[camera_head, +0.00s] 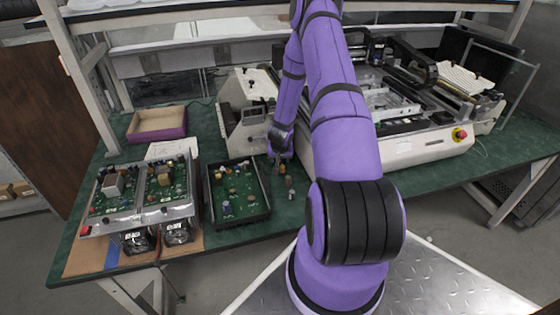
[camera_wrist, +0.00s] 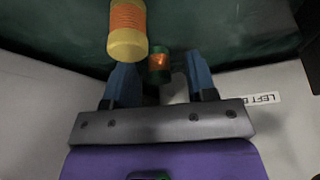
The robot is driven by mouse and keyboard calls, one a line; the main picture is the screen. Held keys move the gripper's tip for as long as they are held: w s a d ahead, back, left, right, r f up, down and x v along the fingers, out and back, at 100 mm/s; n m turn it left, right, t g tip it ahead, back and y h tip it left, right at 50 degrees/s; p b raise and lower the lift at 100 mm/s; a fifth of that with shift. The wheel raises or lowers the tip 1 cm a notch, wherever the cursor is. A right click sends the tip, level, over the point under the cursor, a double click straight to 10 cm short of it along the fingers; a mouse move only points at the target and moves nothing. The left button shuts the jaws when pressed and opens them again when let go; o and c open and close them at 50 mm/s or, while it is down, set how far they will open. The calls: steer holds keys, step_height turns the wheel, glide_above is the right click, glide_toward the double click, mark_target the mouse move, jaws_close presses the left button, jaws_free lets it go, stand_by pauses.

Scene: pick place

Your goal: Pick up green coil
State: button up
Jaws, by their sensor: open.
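The green coil (camera_wrist: 160,65), a small green cylinder with an orange winding, shows in the wrist view. It appears between the tips of my gripper (camera_wrist: 159,78), whose two blue fingers are apart with nothing clamped. I cannot tell how far below the tips it is. A larger yellow coil (camera_wrist: 127,32) with an orange winding is just to the left of it, beyond the left finger. In the head view my gripper (camera_head: 277,158) points down over the green table; I cannot pick out the green coil there.
Small parts (camera_head: 289,182) stand near my gripper on the table (camera_head: 330,196). A black tray with a circuit board (camera_head: 237,213) is at the left, and a large white machine (camera_head: 425,147) at the right. A purple-sided box (camera_head: 160,133) sits farther back.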

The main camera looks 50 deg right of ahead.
jaws_close()
steer(key=shift+r, duration=0.1)
